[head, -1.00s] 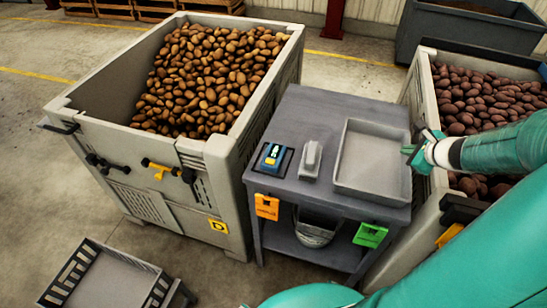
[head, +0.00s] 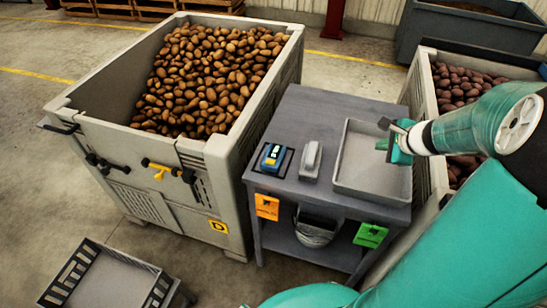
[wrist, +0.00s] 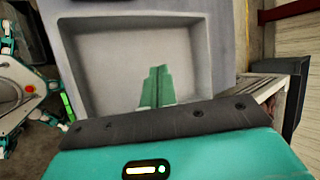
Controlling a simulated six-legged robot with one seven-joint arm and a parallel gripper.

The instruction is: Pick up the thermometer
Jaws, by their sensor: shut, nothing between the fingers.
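My gripper (head: 384,144) is over the grey tray at the table's right, well to the right of the device. In the wrist view its green fingers (wrist: 157,72) are together and empty above the tray floor. The device does not show in the wrist view.
A grey block-like object (head: 312,160) lies between the device and the raised-rim tray (head: 342,186). The table (head: 300,115) is clear at the back. A tall potato bin (head: 215,155) stands close on the left, another bin (head: 428,100) on the right.

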